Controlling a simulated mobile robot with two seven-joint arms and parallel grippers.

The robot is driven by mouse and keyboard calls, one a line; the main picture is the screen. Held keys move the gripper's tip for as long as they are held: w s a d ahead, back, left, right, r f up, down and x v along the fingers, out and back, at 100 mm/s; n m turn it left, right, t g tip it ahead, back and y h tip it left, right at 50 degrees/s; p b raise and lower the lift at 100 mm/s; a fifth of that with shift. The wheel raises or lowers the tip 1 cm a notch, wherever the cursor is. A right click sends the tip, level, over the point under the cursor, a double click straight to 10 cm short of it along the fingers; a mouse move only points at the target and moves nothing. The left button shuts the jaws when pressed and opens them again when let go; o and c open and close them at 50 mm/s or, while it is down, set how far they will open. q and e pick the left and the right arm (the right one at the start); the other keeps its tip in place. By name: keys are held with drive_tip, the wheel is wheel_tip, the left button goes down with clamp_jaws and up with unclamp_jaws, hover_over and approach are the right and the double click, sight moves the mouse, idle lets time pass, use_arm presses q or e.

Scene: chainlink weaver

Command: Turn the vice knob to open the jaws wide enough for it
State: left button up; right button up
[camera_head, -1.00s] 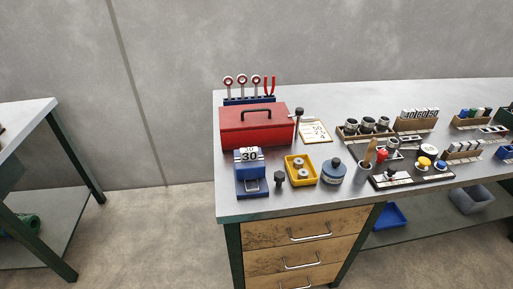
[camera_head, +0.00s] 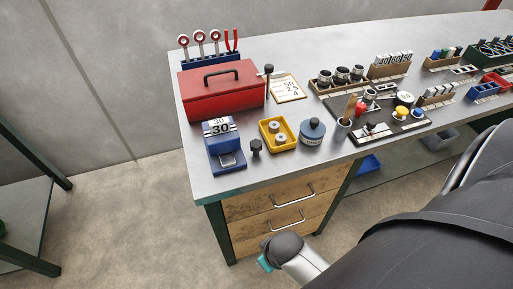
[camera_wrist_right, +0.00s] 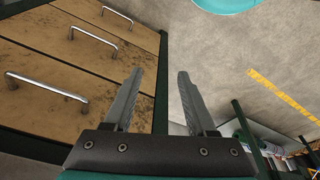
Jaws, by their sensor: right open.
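A blue block-like device (camera_head: 226,161) with a "30" label and a metal loop on its front stands at the bench's front left corner; it looks like the vice. A dark knob-shaped piece (camera_head: 256,147) stands just right of it; I cannot tell whether they are joined. Jaw width is unclear. My right gripper (camera_wrist_right: 156,72) is open and empty in the right wrist view, in front of the wooden drawers. In the head view my right arm reaches in from the right, low beside the bench, below the vice. My left gripper is not in view.
A red toolbox (camera_head: 222,92) stands behind the vice. A yellow tray (camera_head: 264,140) with metal parts and a blue round container (camera_head: 312,132) stand to its right. Drawer handles (camera_head: 289,226) stick out below the bench top.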

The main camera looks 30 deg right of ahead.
drive_tip(key=w+r+t, duration=0.2)
drive_tip(key=w+r, duration=0.2)
drive_tip(key=r, duration=1.1)
wheel_tip(320, 180, up, 14)
drive_tip(key=m+h, duration=0.1)
drive_tip(key=m, duration=0.3)
hover_over(256, 144)
drive_tip(key=s, duration=0.6)
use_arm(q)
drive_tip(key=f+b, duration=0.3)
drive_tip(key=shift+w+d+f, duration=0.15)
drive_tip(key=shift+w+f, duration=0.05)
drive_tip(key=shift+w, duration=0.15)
use_arm(e)
drive_tip(key=x, duration=0.9)
drive_tip(key=a+x, duration=0.1)
drive_tip(key=x, duration=0.4)
drive_tip(key=shift+w, duration=0.1)
clamp_jaws()
